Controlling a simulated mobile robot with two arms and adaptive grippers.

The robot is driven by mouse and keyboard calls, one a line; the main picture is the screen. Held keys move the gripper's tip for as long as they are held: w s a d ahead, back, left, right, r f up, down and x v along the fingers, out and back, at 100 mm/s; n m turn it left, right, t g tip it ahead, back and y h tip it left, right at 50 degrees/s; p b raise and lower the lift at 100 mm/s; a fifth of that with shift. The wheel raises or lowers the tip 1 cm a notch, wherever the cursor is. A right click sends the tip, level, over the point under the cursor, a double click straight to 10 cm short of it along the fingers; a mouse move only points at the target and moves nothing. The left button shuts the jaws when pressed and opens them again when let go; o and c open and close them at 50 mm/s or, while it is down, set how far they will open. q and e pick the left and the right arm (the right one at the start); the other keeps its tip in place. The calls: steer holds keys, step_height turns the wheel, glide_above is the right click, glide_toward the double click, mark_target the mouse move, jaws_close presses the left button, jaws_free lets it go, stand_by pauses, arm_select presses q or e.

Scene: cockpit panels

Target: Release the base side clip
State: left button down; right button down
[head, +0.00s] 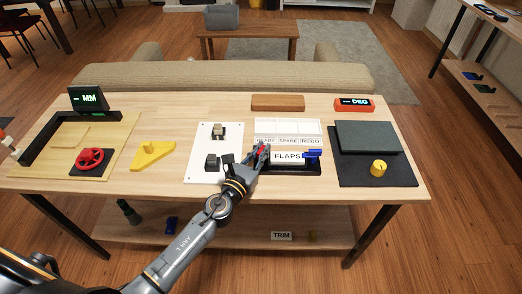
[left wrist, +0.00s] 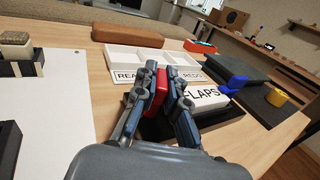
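A white FLAPS label plate (head: 288,157) sits in a black base (head: 290,172) near the table's front edge. A blue clip (head: 313,154) is at its right end; it also shows in the left wrist view (left wrist: 237,82). A red clip (left wrist: 161,88) is at the plate's left end. My left gripper (head: 262,152) reaches that end, its two fingers (left wrist: 162,72) close together on either side of the red clip. The fingers hide much of the red clip and the plate's left end. My right gripper is not in view.
Behind the base is a white tray (head: 288,126) with READY, SPARE and REDO sections. A white panel with black blocks (head: 205,142) lies left. A dark panel with a yellow knob (head: 379,167) lies right. A brown block (head: 278,102) is at the back.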

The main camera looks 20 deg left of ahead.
arm_select(q)
steer(key=shift+r+n+y+p, duration=0.1)
steer(key=shift+n+y+p, duration=0.2)
steer(key=shift+n+y, duration=0.6)
steer(key=shift+d+n+y, duration=0.1)
steer(key=shift+n+y, duration=0.3)
steer(key=shift+y, duration=0.6)
steer(key=n+y, duration=0.3)
steer(key=y, duration=0.1)
steer(key=shift+y+b, duration=0.3)
steer(key=shift+y, duration=0.1)
steer(key=c, duration=1.4)
jaws_free()
steer(key=shift+s, duration=0.15)
